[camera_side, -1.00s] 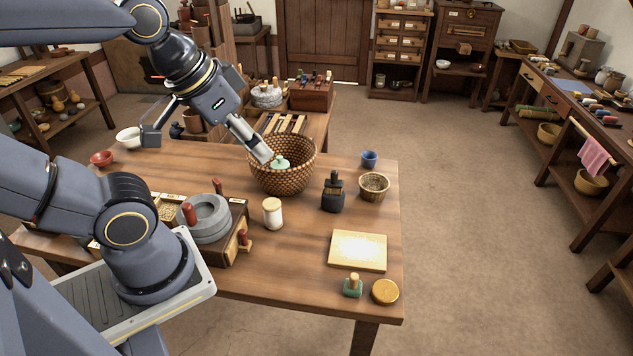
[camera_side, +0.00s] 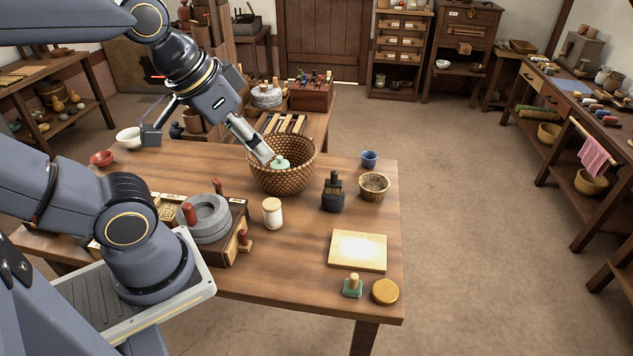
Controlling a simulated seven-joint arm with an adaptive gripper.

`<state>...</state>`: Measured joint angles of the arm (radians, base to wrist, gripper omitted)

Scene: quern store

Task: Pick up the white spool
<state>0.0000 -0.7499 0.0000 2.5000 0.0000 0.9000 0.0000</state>
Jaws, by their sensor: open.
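The white spool (camera_side: 272,214) stands upright on the wooden table, a white cylinder with tan ends. It is in front of the woven basket and right of the grey quern. My gripper (camera_side: 266,157) points down and to the right over the left rim of the woven basket (camera_side: 283,184), behind and above the spool and apart from it. It is open; the gap between its fingers is hard to see from this side. A pale green object (camera_side: 280,164) shows inside the basket near the fingertips. I cannot tell whether they touch.
The grey quern (camera_side: 207,218) sits on a wooden box left of the spool. A dark bottle-like object (camera_side: 333,194), a small basket (camera_side: 374,186) and a blue cup (camera_side: 369,159) stand to the right. A pale board (camera_side: 358,251) lies front right. Table in front of the spool is clear.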

